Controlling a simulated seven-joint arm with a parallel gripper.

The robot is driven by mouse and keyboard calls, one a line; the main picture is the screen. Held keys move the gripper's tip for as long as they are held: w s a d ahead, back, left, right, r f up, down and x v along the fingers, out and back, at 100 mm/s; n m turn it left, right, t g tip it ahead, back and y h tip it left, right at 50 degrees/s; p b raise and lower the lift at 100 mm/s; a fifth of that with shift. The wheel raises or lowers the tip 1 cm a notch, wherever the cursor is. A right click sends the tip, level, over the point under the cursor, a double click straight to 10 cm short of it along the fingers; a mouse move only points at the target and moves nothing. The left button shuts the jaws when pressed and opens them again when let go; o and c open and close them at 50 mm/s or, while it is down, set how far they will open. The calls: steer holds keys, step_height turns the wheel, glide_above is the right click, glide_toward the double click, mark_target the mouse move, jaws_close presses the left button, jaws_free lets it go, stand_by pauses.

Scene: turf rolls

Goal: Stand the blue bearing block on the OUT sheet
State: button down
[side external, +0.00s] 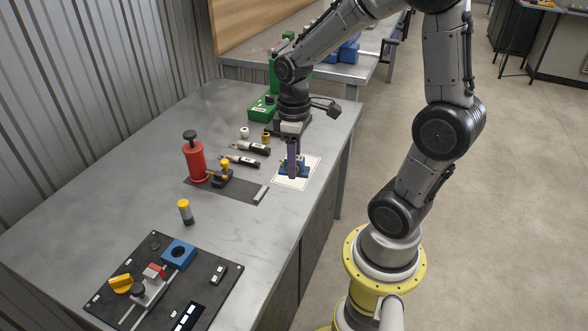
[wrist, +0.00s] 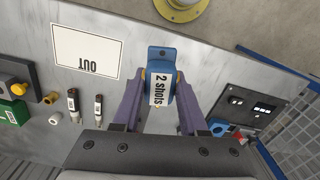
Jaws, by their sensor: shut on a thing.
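The blue bearing block (wrist: 162,68) is between the fingers of my gripper (wrist: 161,98) in the wrist view. It has a white "2 shots" label and a flange with a small hole. My gripper is shut on it. In the side view my gripper (side external: 292,160) and the block (side external: 285,169) overlap the white OUT sheet (side external: 305,175). In the wrist view the OUT sheet (wrist: 85,50) lies bare, upper left of the block and apart from it. The block looks held above the table; its underside is hidden.
A red pump bottle (side external: 196,160) and a small brass-topped fixture (side external: 222,175) stand on a dark mat (side external: 240,190). Two dark cylinders (side external: 240,160) lie nearby. A yellow-capped bottle (side external: 185,212) stands nearer, before a black panel (side external: 215,300). A green block (side external: 262,108) is behind.

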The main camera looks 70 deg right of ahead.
steer(key=s+d+m, duration=0.2)
steer(key=s+d, duration=0.3)
steer(key=d, duration=0.2)
steer(key=w+d+f, duration=0.2)
steer(key=w, duration=0.1)
steer(key=w+d+f, duration=0.6)
steer(key=shift+w+d+f, duration=0.1)
steer(key=shift+w+f, duration=0.1)
steer(key=shift+w, duration=0.2)
steer(key=shift+w+d+f, duration=0.3)
steer(key=shift+w+f, duration=0.05)
steer(key=shift+f, duration=1.75)
steer(key=shift+f, duration=0.1)
steer(key=shift+c, duration=2.2)
jaws_free()
steer(key=shift+f, duration=0.1)
